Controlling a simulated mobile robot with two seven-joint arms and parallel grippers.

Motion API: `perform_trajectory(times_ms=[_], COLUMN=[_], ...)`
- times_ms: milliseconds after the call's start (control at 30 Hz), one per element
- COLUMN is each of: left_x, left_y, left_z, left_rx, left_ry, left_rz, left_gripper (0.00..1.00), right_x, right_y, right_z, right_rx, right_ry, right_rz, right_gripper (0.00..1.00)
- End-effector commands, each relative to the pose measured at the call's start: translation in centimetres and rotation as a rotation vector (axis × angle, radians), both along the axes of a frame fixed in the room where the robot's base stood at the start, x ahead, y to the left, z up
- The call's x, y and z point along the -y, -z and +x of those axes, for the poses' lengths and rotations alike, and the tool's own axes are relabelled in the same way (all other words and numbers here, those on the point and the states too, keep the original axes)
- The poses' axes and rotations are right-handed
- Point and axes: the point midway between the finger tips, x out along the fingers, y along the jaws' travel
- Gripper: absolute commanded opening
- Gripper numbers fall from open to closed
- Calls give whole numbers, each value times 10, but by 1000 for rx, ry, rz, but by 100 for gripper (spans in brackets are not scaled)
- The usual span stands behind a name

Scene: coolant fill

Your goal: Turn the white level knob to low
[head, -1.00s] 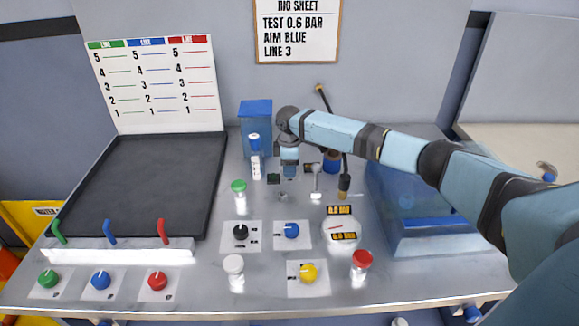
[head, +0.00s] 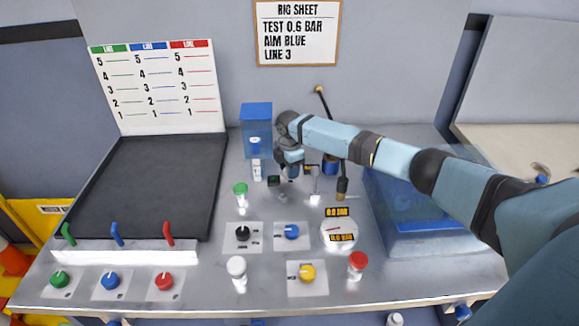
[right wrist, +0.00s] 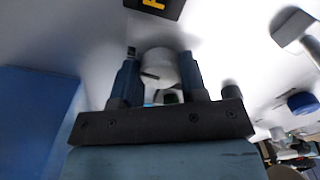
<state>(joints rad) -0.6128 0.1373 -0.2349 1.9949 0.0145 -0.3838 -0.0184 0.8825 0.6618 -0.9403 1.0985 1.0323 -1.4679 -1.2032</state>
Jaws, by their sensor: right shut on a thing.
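In the right wrist view, the white level knob (right wrist: 160,70) is a round white cap with a dark mark on its side. It sits between the two blue fingers of my right gripper (right wrist: 159,57), which is shut on it. In the head view my right gripper (head: 290,172) points down at the back of the bench, beside the blue box. There the wrist and fingers hide most of the knob, and its setting cannot be read. My left gripper is in neither view.
The blue box (head: 257,112) and a white bottle (head: 257,171) stand left of the gripper. A gauge (head: 338,232), blue knob (head: 292,231) and black knob (head: 243,233) are nearer. A blue clear tank (head: 425,225) lies under my right arm.

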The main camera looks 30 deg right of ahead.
Motion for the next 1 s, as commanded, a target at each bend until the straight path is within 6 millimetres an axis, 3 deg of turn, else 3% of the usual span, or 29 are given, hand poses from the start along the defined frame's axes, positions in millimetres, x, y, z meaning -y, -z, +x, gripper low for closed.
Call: perform_trajectory(times_ms=[500,533,633,1000], left_x=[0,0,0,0], left_y=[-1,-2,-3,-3], left_z=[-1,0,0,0], left_rx=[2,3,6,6], left_ry=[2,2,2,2], left_rz=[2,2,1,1], left_gripper=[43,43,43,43], right_x=[-1,-1,-1,0], right_y=[0,0,0,-7], right_z=[0,0,0,1], right_rx=[1,1,1,1], right_ry=[-25,-25,-25,-23], right_rz=[2,2,1,1], right_gripper=[16,44,65,65])
